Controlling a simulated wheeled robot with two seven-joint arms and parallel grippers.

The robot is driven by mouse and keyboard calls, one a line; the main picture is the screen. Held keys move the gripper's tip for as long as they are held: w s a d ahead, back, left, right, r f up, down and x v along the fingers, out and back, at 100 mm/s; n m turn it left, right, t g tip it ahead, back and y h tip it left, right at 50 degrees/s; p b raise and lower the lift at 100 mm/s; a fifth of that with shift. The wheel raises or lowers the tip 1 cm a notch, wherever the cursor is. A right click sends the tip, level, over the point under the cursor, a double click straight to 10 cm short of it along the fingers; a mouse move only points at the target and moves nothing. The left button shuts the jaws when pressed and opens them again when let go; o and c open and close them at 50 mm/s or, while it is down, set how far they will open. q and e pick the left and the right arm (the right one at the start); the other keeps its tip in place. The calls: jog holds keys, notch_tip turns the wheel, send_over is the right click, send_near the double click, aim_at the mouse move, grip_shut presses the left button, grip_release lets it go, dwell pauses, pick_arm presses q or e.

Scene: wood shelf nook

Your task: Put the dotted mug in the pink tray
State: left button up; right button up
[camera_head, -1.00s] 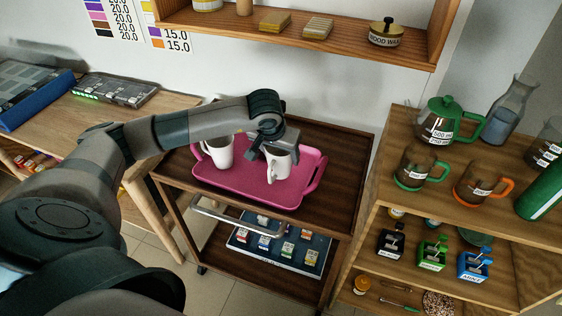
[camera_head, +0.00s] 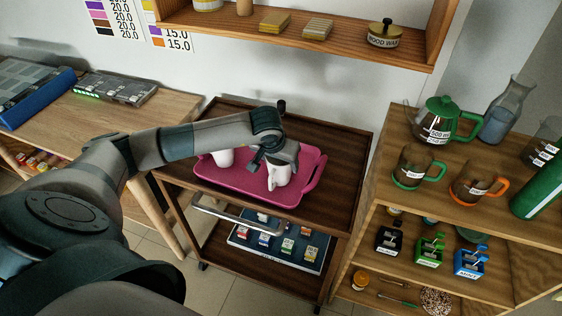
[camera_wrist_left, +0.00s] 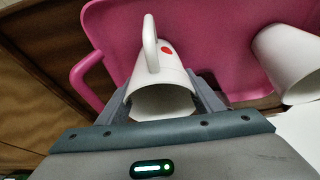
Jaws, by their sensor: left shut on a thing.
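My left gripper (camera_head: 279,158) is shut on a white mug (camera_head: 279,175) over the right part of the pink tray (camera_head: 250,183). In the left wrist view, the mug (camera_wrist_left: 162,78) sits between the two fingers (camera_wrist_left: 160,98), with its handle toward the top and a red dot on its side. I cannot tell whether its base touches the tray (camera_wrist_left: 205,30). A second white mug (camera_head: 222,158) stands in the tray's left part, partly behind my arm; it also shows at the right of the left wrist view (camera_wrist_left: 290,62). My right gripper is out of view.
The tray lies on a dark wooden cart (camera_head: 340,160) with a lower shelf of small boxes. At right, a wooden shelf (camera_head: 390,140) holds a green teapot (camera_head: 440,122), glass mugs and a carafe. A wall shelf (camera_head: 340,45) hangs above. A wooden desk (camera_head: 130,122) is at left.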

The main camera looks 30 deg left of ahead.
pick_arm(q)
jog(key=shift+f, duration=0.1)
jog(key=o, duration=1.4)
jog(key=shift+c, duration=0.2)
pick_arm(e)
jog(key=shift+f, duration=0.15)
pick_arm(q)
jog(key=shift+r, duration=0.25)
jog(key=b+v, duration=0.3)
jog(key=v, duration=0.8)
jog(key=shift+d, duration=0.1)
jog(key=shift+s+r, duration=0.2)
jog(key=shift+r, duration=0.15)
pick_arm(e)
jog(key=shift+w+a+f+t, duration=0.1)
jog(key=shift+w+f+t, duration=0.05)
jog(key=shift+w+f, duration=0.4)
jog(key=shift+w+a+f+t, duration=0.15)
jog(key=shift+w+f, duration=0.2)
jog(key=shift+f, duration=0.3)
